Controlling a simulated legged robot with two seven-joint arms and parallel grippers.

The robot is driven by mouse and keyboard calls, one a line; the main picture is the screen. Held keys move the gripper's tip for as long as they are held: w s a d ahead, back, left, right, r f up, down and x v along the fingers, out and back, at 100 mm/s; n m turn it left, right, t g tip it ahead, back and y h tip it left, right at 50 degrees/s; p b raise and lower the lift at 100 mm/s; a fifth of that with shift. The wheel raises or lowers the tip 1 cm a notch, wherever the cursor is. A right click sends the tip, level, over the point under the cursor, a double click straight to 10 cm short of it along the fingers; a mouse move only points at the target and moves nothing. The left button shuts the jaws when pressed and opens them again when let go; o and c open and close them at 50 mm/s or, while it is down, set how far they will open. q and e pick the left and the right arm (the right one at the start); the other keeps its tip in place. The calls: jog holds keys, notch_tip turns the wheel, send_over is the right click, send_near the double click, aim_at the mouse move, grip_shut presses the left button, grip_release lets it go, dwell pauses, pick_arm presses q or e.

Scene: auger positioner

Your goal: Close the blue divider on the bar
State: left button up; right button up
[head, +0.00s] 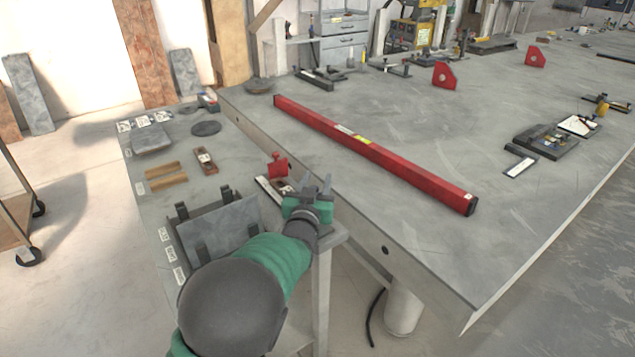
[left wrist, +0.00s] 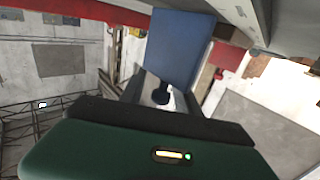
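My left gripper (head: 318,183) is at the near edge of the workbench, with its two grey fingers apart. In the left wrist view, a flat blue panel (left wrist: 178,45), which looks like the blue divider, is in front of the gripper. A dark blue round knob (left wrist: 160,95) at its lower end shows between the fingers; I cannot tell whether they touch it. I cannot make out the blue panel in the head view. A long red bar (head: 375,155) lies on the large bench. My right gripper is not in view.
A red clamp-like piece (head: 278,165) stands just left of my left gripper. A tilted grey panel (head: 225,225) in a dark holder sits on the lower side table (head: 140,215). Red angled blocks (head: 444,75) and tools are farther back. The bench around the red bar is mostly clear.

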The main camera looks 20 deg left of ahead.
pick_arm(q)
jog(key=s+d+p, duration=0.2)
jog(key=s, duration=1.4)
jog(key=shift+s+p, duration=0.35)
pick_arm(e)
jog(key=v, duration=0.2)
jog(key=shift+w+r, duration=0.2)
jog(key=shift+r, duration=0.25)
pick_arm(q)
jog(key=shift+f, duration=0.1)
